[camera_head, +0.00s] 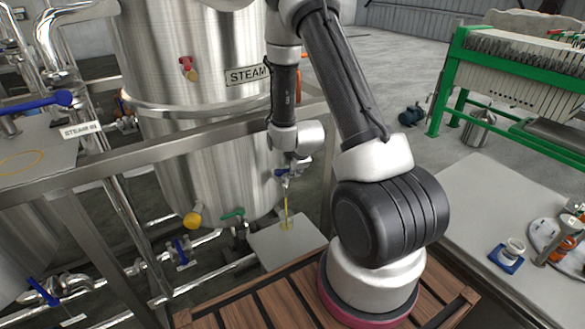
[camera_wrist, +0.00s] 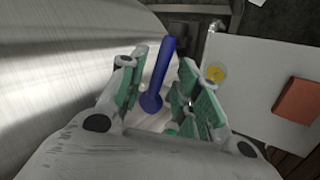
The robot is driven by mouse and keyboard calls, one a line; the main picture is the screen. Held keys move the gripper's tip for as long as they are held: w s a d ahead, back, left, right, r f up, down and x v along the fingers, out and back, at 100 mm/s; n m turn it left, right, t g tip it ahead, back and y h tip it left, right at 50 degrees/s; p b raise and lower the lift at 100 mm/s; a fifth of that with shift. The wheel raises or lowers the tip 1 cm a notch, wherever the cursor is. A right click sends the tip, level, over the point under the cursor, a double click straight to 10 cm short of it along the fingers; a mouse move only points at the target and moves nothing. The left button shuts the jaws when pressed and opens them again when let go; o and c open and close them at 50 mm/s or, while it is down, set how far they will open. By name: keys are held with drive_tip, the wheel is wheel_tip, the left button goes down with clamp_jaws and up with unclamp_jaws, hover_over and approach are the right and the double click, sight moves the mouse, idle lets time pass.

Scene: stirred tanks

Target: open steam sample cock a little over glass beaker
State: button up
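The sample cock's blue lever (camera_wrist: 163,70) stands between my gripper's fingers (camera_wrist: 160,88) in the wrist view. There is a visible gap between the lever and the right finger. In the head view my gripper (camera_head: 288,172) is at the right side of the steel tank (camera_head: 215,170) labelled STEAM, partly hiding the cock. A thin yellow stream (camera_head: 287,203) runs down below it to the glass beaker (camera_head: 287,224). The beaker stands on a pale shelf (camera_head: 268,250). In the wrist view the beaker (camera_wrist: 215,74) shows yellow liquid inside.
A red-brown block (camera_wrist: 298,102) lies on the shelf beside the beaker. A metal rail (camera_head: 170,150) crosses in front of the tank. A grey bench (camera_head: 480,220) stands at the right.

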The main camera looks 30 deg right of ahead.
drive_tip(key=v, duration=1.2)
